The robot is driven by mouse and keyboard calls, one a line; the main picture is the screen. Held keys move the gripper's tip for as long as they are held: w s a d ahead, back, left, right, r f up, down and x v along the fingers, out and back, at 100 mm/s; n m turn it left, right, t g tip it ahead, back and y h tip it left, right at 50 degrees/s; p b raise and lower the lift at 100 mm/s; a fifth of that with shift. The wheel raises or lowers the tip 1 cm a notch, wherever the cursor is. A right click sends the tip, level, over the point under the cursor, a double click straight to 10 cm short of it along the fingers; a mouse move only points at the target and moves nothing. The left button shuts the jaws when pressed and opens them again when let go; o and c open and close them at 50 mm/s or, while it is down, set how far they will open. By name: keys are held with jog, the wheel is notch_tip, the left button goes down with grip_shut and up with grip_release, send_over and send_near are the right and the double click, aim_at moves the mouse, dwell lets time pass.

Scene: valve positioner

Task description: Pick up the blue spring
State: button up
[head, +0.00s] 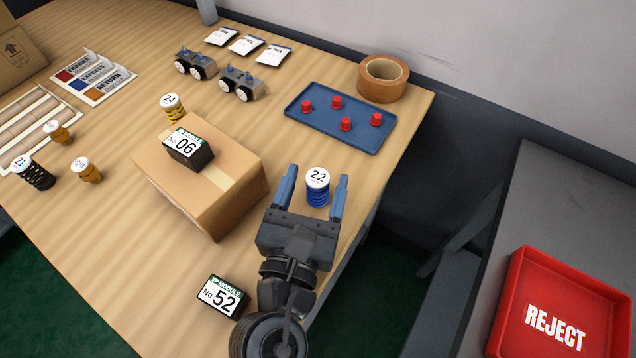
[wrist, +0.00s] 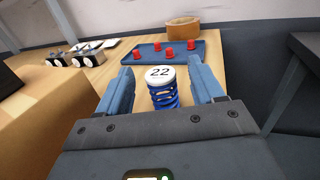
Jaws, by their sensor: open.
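The blue spring (head: 318,194) stands upright on the wooden table, with a white cap marked 22. It also shows in the wrist view (wrist: 163,96). My gripper (head: 315,186) is open, with one blue-grey finger on each side of the spring.
A cardboard box (head: 225,190) carrying module 06 (head: 188,147) stands close left of my gripper. Module 52 (head: 223,295) lies near the table's front edge. A blue tray (head: 336,137) with several red caps and a tape roll (head: 383,80) are behind. A red reject bin (head: 510,300) is at right.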

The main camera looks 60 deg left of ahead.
jog(key=shift+x, duration=1.95)
jog(key=shift+f, duration=0.15)
jog(key=shift+c, duration=0.4)
jog(key=c, duration=1)
